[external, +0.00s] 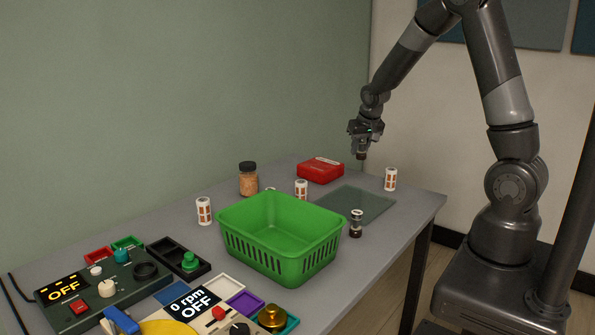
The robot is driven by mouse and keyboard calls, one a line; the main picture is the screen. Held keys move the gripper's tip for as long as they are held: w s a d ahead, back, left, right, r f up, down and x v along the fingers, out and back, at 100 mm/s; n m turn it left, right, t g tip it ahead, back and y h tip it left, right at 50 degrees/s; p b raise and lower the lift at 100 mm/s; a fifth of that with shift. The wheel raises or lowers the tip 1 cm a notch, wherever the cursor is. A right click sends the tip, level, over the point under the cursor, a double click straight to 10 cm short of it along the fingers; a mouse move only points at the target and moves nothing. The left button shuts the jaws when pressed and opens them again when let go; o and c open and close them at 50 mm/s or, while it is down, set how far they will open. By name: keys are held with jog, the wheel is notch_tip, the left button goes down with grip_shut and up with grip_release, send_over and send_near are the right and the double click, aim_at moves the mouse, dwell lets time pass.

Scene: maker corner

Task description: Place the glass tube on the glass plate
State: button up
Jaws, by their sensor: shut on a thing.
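My gripper (362,146) is above the far part of the table, over the back edge of the glass plate. It is shut on a small dark brown-ended piece (361,156), mostly hidden by the fingers; it may be the glass tube, but too little of it shows to be sure. The glass plate (358,204) is a flat, greenish see-through sheet on the table, with nothing standing on its visible surface. The held piece is clear of the plate. A small clear cylinder with dark ends (356,224) stands upright beside the plate's near edge.
A green basket (280,245) stands left of the plate. White-and-orange cylinders stand at the right (390,179), behind the basket (301,187) and at the left (204,211). A red box (320,170) and a capped jar (248,180) are at the back. Control panels (110,290) fill the near left.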

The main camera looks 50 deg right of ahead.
jog(key=s, duration=1)
send_over(351, 198)
jog(key=s+a, duration=0.1)
jog(key=shift+m, duration=0.3)
notch_tip(351, 198, down, 8)
jog(key=shift+s+r, duration=0.15)
jog(key=shift+r, duration=0.1)
jog(key=shift+f, duration=1.95)
jog(key=shift+f, duration=0.15)
jog(key=o, duration=1)
jog(key=shift+c, duration=0.2)
